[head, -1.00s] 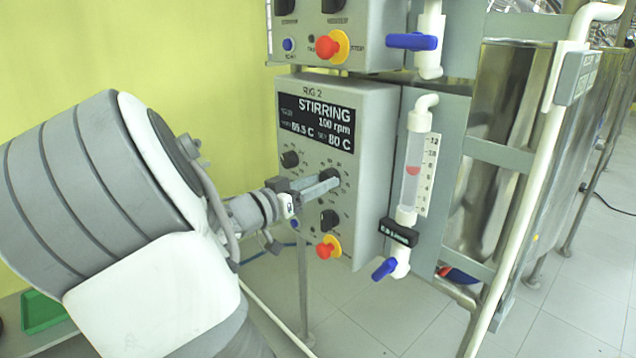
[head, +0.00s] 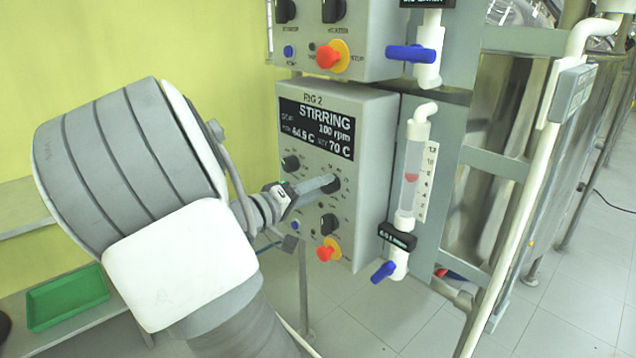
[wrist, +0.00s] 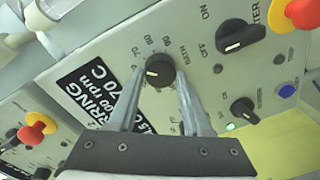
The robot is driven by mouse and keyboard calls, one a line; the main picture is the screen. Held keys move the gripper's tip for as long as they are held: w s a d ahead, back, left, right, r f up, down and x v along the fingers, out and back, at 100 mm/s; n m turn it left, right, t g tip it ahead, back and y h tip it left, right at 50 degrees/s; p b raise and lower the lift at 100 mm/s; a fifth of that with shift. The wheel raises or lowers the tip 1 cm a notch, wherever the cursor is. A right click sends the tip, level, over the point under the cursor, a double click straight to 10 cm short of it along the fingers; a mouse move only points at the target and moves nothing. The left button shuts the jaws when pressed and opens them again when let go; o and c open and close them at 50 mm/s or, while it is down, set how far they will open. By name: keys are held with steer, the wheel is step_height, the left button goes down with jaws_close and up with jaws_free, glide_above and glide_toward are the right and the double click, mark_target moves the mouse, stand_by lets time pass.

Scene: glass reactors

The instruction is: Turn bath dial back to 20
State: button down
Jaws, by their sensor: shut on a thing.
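The bath dial (wrist: 159,71) is a black round knob with a white pointer mark, on the grey front panel of the RIG 2 box (head: 372,180). In the wrist view the word BATH and a ring of numbers stand around it. My gripper (wrist: 160,85) is shut on the dial, one finger on each side. In the head view my gripper (head: 330,184) reaches the panel from the left and its fingers hide part of the dial.
A red and yellow stop button (head: 328,250) is lower on the panel. A flow tube with a blue valve (head: 383,271) stands to the right.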

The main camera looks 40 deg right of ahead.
steer(key=n+g+p, duration=0.1)
steer(key=n+p, duration=2.1)
steer(key=n, duration=0.4)
steer(key=shift+f+n+p, duration=0.1)
steer(key=shift+n+p, duration=0.2)
steer(key=shift+p, duration=0.05)
steer(key=n+p, duration=0.2)
steer(key=n, duration=0.2)
steer(key=shift+h+p, duration=0.3)
steer(key=shift+p, duration=0.05)
steer(key=shift+s+f+n+p, duration=0.15)
steer(key=shift+n+p, duration=0.7)
steer(key=shift+n, duration=1.25)
steer(key=shift+c, duration=1.7)
jaws_free()
